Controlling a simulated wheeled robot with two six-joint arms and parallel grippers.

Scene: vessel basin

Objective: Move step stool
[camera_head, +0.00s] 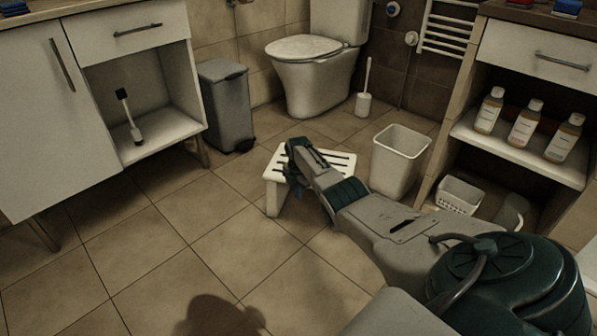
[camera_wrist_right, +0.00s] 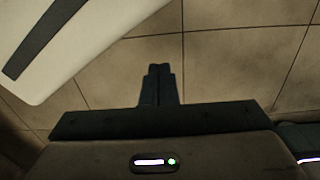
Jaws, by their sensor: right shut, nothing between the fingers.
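The step stool (camera_head: 340,163) is white with dark strips across its top. It stands on the tiled floor in the middle of the head view, partly hidden behind my right arm. My right gripper (camera_head: 293,150) is over the stool's left part in that view. In the right wrist view the gripper fingers (camera_wrist_right: 158,85) are together and empty, with floor tiles behind them. The stool's white edge with a dark strip (camera_wrist_right: 60,45) fills the upper left there, beside the fingers; I cannot tell whether they touch. My left gripper is not in view.
A white waste bin (camera_head: 400,160) stands just right of the stool. A grey pedal bin (camera_head: 226,105), a toilet (camera_head: 312,75) and a toilet brush (camera_head: 364,100) are behind. An open cabinet with bottles (camera_head: 526,122) and a white basket (camera_head: 460,195) is at right. The left floor is clear.

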